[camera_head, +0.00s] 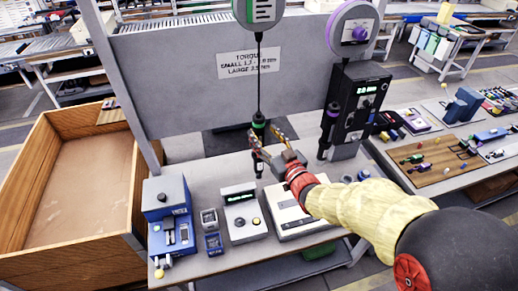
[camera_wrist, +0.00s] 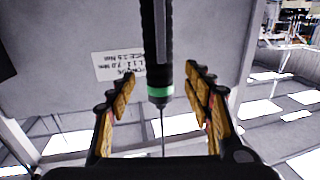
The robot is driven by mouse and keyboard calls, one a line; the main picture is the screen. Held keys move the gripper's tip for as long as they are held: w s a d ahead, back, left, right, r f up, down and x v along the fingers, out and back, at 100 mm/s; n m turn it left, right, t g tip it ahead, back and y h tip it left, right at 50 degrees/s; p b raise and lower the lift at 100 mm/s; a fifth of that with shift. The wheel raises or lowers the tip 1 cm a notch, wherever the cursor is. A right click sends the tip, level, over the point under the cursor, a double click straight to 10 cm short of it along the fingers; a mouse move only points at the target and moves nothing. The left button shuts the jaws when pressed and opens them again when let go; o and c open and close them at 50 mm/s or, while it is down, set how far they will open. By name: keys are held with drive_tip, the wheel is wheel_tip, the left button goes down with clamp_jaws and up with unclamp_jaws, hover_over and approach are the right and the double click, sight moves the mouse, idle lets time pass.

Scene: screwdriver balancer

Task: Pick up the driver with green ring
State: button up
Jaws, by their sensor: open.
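The driver with the green ring (camera_head: 259,129) hangs upright on a cable from a green balancer reel (camera_head: 258,12) above the bench. In the wrist view its black handle (camera_wrist: 158,52) with the green ring near its lower end stands between my two fingers, and its thin bit points down. My gripper (camera_head: 269,139) is open, with one finger on each side of the driver. In the wrist view a gap shows between the handle and each finger of my gripper (camera_wrist: 158,78). Part of the driver's lower body is hidden in the head view.
A second driver (camera_head: 329,125) hangs from a purple reel (camera_head: 353,28) beside a black control unit (camera_head: 357,104). A blue device (camera_head: 169,222), a display box (camera_head: 243,213) and a white case (camera_head: 298,216) stand on the bench. A grey panel (camera_head: 185,70) rises behind.

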sight(261, 130)
drive_tip(key=x, duration=0.4)
drive_tip(key=shift+w+a+r, duration=0.1)
drive_tip(key=shift+w+r, duration=0.05)
drive_tip(key=shift+w, duration=0.05)
drive_tip(key=shift+c, duration=0.5)
drive_tip(key=c, duration=1.1)
clamp_jaws()
drive_tip(key=shift+r, duration=0.1)
